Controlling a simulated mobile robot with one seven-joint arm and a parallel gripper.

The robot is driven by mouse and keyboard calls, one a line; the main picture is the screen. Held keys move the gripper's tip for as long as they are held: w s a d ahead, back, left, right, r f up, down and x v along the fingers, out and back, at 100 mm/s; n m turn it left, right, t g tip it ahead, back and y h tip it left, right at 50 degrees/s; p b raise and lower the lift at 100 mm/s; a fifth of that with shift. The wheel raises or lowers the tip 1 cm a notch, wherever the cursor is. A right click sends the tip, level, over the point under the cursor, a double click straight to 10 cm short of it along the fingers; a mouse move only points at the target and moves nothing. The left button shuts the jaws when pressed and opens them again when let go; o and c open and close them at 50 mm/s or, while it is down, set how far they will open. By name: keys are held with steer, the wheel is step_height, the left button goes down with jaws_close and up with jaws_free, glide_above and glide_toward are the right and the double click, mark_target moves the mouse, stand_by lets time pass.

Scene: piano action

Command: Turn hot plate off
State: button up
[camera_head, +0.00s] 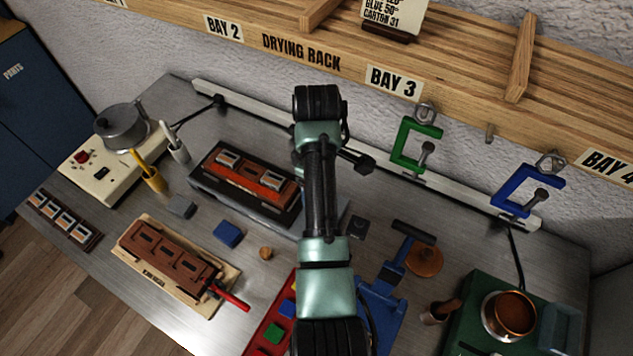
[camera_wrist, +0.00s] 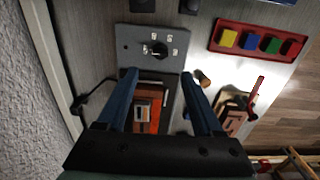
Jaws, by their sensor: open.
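In the wrist view, a grey panel (camera_wrist: 128,48) carries a round black knob (camera_wrist: 157,50) with several small white labels around it. My gripper (camera_wrist: 160,74) has its two blue fingers spread wide. The fingertips lie over the panel's near edge, on either side of the knob, with nothing between them. I cannot tell their height above it or read the knob's setting. A dark unit (camera_wrist: 160,122) with an orange-red top shows between the fingers; it is also in the head view (camera_head: 208,190). In the head view my arm hides the gripper and most of the panel.
A cream box (camera_head: 85,180) with a red control bears a grey pot (camera_head: 121,128) at left. A green box (camera_head: 470,315) bears a copper pot (camera_head: 510,314) at right. A red block tray (camera_wrist: 247,54) lies nearby. The drying rack (camera_head: 300,52) and clamps line the wall.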

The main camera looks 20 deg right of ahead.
step_height(320, 180, up, 3)
steer(key=shift+r, duration=0.2)
steer(key=shift+s+f, duration=0.1)
stand_by(0.4)
